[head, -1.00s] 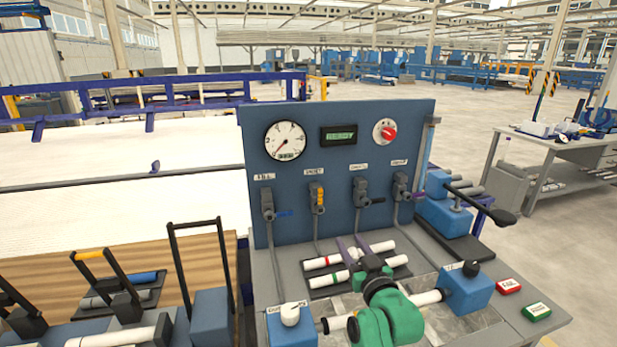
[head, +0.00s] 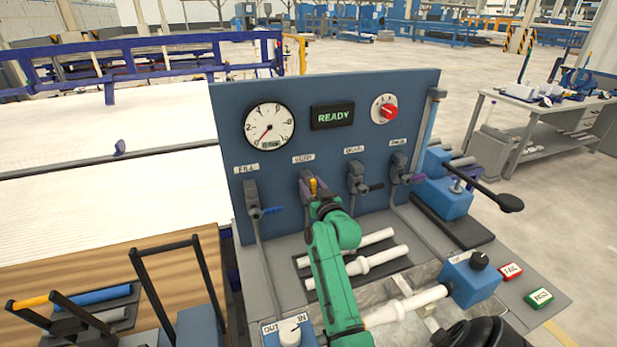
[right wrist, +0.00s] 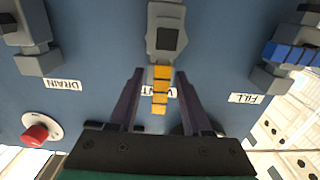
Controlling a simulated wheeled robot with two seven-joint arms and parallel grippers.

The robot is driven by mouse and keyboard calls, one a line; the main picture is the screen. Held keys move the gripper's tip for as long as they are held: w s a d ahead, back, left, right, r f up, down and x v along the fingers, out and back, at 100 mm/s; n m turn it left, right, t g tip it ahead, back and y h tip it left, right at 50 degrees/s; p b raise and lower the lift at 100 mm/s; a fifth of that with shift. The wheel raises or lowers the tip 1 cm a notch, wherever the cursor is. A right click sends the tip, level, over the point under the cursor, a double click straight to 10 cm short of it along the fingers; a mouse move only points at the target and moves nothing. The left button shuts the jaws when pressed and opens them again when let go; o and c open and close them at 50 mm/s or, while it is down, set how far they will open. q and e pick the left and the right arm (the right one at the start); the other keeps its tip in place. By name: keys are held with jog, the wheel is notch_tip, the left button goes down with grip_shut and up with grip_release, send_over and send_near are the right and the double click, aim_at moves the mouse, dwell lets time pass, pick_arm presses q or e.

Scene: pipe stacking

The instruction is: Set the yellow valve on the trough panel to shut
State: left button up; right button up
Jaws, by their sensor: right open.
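The yellow valve (head: 313,186) is on the upright blue trough panel (head: 350,145), under the VENT label. In the right wrist view, which is upside down, its yellow handle (right wrist: 160,98) runs from the grey valve body (right wrist: 166,35) toward the label, so it points up. My right gripper (right wrist: 161,73) is open, with one purple finger on each side of the handle and a visible gap on both sides. In the head view, the right gripper (head: 316,193) is at the valve and partly covers it. My left gripper is not in view.
A gauge (head: 269,127), a READY display (head: 332,115) and a red knob (head: 389,111) sit above. White pipes (head: 380,262) lie below.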

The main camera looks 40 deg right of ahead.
jog(key=shift+x, duration=0.8)
jog(key=shift+r, duration=0.1)
grip_shut()
dwell(0.8)
